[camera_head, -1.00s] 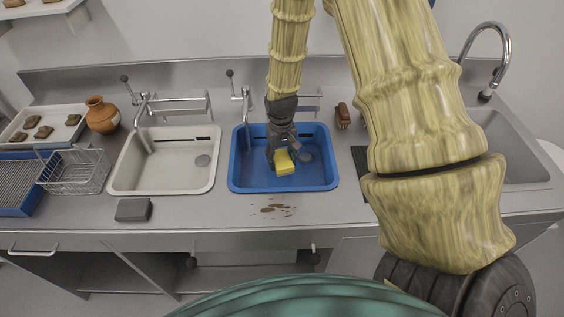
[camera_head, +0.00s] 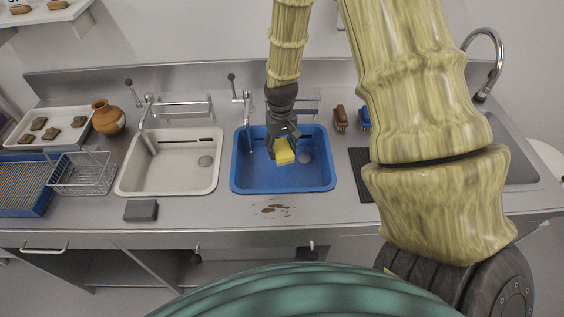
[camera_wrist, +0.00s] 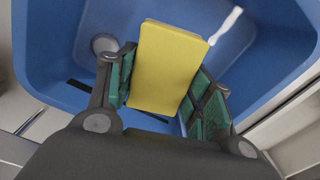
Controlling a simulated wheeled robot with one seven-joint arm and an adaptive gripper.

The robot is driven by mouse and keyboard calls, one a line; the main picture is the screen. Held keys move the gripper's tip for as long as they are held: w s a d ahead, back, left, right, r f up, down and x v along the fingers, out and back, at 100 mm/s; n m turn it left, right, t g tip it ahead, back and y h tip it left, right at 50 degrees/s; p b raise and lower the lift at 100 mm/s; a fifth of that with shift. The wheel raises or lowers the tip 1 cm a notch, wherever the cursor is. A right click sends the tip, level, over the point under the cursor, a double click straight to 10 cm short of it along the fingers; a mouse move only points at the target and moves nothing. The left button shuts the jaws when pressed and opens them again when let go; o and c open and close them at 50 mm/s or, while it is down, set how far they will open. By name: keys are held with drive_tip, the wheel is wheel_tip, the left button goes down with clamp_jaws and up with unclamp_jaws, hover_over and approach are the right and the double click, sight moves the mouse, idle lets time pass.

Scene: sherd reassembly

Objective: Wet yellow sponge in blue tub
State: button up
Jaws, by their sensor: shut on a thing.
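The yellow sponge (camera_head: 285,157) is between the fingers of my gripper (camera_head: 279,148), which is shut on it. In the wrist view the sponge (camera_wrist: 168,68) sits between the two green-padded fingers of my gripper (camera_wrist: 165,95). The sponge is over the inside of the blue tub (camera_head: 240,180), near its middle. The tub's blue wall also shows behind the sponge in the wrist view (camera_wrist: 55,45). I cannot tell whether the sponge touches the tub floor. A pale streak, perhaps water, shows beside the sponge in the wrist view (camera_wrist: 226,26).
A tap (camera_head: 248,120) stands at the tub's back left. A white tub (camera_head: 130,180) is to the left, with a grey block (camera_head: 141,210) before it. Brown stains (camera_head: 271,209) mark the counter in front. A jar (camera_head: 108,117) stands left.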

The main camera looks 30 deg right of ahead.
sight(281, 146)
drive_tip(key=shift+r+p, duration=1.35)
drive_tip(key=shift+r, duration=0.65)
idle(0.8)
drive_tip(key=shift+r+p, duration=1.65)
drive_tip(key=shift+r, duration=0.35)
